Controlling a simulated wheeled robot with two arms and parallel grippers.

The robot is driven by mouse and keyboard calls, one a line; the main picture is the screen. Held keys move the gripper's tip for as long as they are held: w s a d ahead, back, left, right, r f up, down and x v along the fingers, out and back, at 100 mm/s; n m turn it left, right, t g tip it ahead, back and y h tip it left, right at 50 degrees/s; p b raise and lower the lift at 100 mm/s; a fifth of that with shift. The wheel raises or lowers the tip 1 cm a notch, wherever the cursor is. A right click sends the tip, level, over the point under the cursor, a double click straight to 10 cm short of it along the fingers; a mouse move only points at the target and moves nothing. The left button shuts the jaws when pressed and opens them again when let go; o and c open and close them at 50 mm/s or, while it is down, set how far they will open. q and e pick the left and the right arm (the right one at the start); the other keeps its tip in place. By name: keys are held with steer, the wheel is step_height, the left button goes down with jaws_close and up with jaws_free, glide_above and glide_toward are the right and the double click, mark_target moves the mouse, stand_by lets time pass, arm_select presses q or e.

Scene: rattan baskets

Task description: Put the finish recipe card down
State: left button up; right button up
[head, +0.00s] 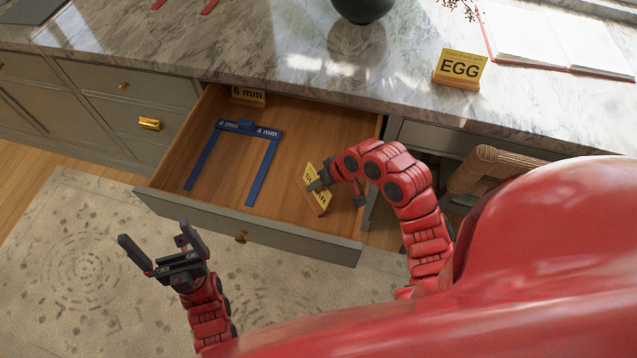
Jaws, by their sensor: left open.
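A yellow card on a wooden base (321,201) is inside the open drawer, at its right side. It is tilted in the picture, and its lettering is partly covered and too small to read. My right gripper (319,186) reaches in from the right, and its dark fingertips are close together on the card. Whether the card's base touches the drawer floor is hard to tell. My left gripper (164,250) is open and empty, in front of the drawer and above the rug.
On the marble counter (230,45) stand an EGG card (460,67), an open book (560,35) and a dark vase (363,8).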

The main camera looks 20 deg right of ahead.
steer(key=p+v, duration=0.1)
steer(key=v, duration=1.1)
steer(key=shift+r, duration=0.15)
